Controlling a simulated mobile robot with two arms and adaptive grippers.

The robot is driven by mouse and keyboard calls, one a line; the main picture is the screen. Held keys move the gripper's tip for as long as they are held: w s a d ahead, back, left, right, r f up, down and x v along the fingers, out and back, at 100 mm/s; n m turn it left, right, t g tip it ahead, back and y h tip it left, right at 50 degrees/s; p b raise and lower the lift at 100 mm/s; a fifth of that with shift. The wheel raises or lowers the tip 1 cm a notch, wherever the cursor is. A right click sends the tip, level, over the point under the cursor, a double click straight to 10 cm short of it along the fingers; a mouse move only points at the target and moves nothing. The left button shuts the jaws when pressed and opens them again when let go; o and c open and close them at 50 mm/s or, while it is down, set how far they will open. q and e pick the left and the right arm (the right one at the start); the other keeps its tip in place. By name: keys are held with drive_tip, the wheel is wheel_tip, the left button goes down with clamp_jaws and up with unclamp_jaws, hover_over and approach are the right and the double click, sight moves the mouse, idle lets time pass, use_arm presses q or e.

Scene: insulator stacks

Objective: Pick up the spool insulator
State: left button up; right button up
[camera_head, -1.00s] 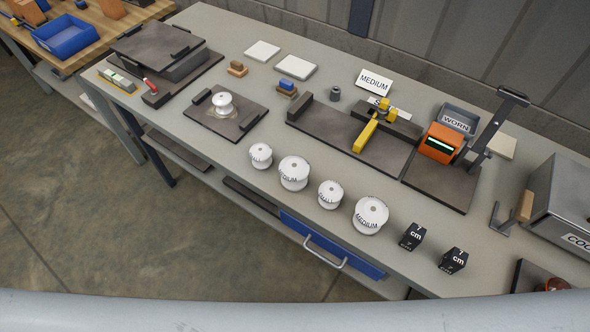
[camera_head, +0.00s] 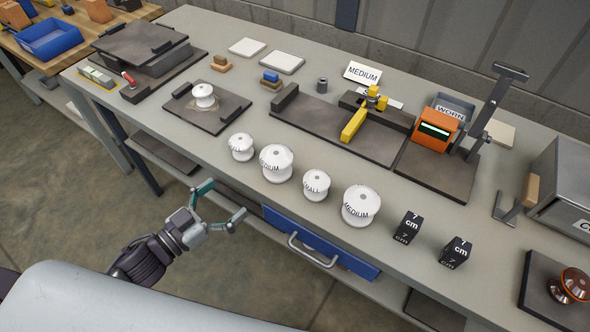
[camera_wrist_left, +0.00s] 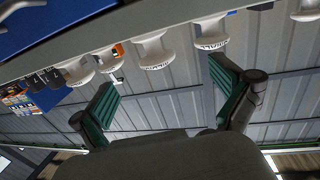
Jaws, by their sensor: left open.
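Several white spool insulators stand in a row along the front edge of the bench: a small one (camera_head: 241,147), a medium one (camera_head: 276,163), one marked small (camera_head: 316,185) and another medium one (camera_head: 361,206). One more white spool (camera_head: 204,95) stands on a dark plate at the back left. My left gripper (camera_head: 224,203) is open and empty, in front of the bench edge and apart from the spools. In the left wrist view the open teal fingers (camera_wrist_left: 165,98) have nothing between them, with a spool (camera_wrist_left: 209,33) beyond them. My right gripper is not in view.
A dark fixture with a yellow lever (camera_head: 353,124) and an orange display unit (camera_head: 436,131) stand behind the row. Black cm blocks (camera_head: 408,227) are to its right. A blue drawer (camera_head: 320,243) with a handle is under the bench edge near my gripper.

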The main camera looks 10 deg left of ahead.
sight(276, 158)
use_arm(q)
drive_tip(key=x, duration=0.2)
drive_tip(key=r+p+x, duration=0.1)
drive_tip(key=x, duration=0.2)
drive_tip(key=d+x, duration=0.1)
drive_tip(key=x, duration=0.2)
drive_tip(key=shift+r, duration=0.4)
drive_tip(key=p+x, duration=0.1)
drive_tip(key=x, duration=0.1)
drive_tip(key=r+x, duration=0.1)
drive_tip(key=x, duration=0.1)
drive_tip(key=shift+w+d+p, duration=0.15)
drive_tip(key=shift+d+p, duration=0.2)
drive_tip(key=shift+p, duration=0.05)
drive_tip(key=shift+w+d+f, duration=0.15)
drive_tip(key=shift+w+d, duration=0.15)
drive_tip(key=shift+w, duration=0.15)
drive_tip(key=shift+s, duration=0.1)
drive_tip(key=shift+c, duration=0.8)
drive_tip(key=c, duration=1.3)
